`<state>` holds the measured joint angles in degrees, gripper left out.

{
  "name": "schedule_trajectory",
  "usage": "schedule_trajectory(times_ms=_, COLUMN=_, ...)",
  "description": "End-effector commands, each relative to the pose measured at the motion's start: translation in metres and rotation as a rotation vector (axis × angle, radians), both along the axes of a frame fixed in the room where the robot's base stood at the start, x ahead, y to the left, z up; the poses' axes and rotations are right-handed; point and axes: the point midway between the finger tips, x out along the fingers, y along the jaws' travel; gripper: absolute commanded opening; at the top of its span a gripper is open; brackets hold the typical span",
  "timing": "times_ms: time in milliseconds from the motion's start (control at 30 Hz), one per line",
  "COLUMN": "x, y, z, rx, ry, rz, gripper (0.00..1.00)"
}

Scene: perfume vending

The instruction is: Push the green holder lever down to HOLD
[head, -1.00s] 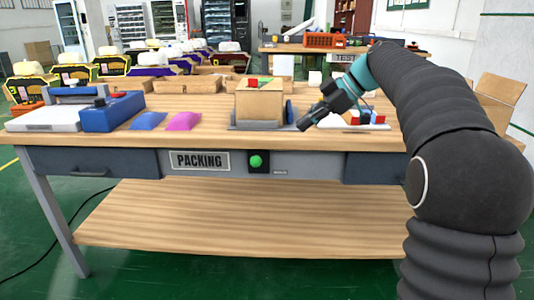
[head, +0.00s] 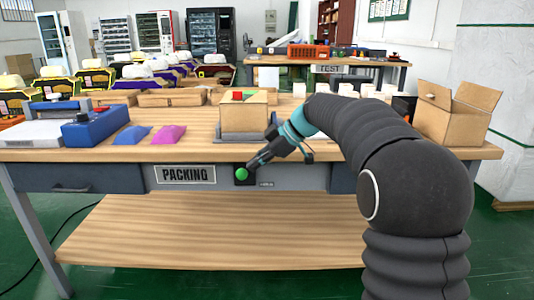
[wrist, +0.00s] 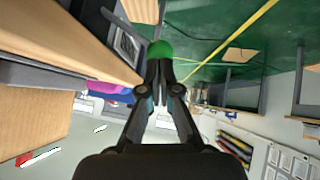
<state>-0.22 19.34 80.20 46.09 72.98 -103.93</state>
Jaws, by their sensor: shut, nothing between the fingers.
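The green holder lever shows as a round green knob (head: 241,174) on a dark plate in the front of the packing table, right of the PACKING sign. In the wrist view the knob (wrist: 160,49) sits straight past my fingertips. My gripper (head: 251,167) is shut and empty, reaching down over the table's front edge to the knob's upper right. In the wrist view my gripper (wrist: 160,68) has its tips together at the knob, partly overlapping it. I cannot tell whether they touch. A small label (head: 266,184) right of the plate is too small to read.
On the table (head: 190,150), a cardboard box (head: 243,116) stands in a fixture behind my gripper. A blue device (head: 95,124) and blue and pink pouches (head: 168,135) lie left. An open carton (head: 450,115) stands right. The space before the table front is free.

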Motion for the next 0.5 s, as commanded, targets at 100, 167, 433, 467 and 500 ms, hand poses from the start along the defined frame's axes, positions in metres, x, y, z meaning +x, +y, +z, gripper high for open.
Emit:
schedule_trajectory(times_ms=100, x=0.0014, y=0.0066, z=-0.0064, rx=0.000, ry=0.001, rz=0.001, gripper=0.00)
schedule_trajectory(times_ms=167, x=0.0020, y=0.0080, z=-0.0080, rx=0.000, ry=0.001, rz=0.001, gripper=0.00)
schedule_trajectory(times_ms=433, x=0.0023, y=0.0088, z=-0.0091, rx=0.000, ry=-0.001, rz=0.001, gripper=0.00)
schedule_trajectory(times_ms=467, x=0.0023, y=0.0088, z=-0.0091, rx=0.000, ry=-0.001, rz=0.001, gripper=0.00)
schedule_trajectory(times_ms=500, x=0.0023, y=0.0088, z=-0.0091, rx=0.000, ry=-0.001, rz=0.001, gripper=0.00)
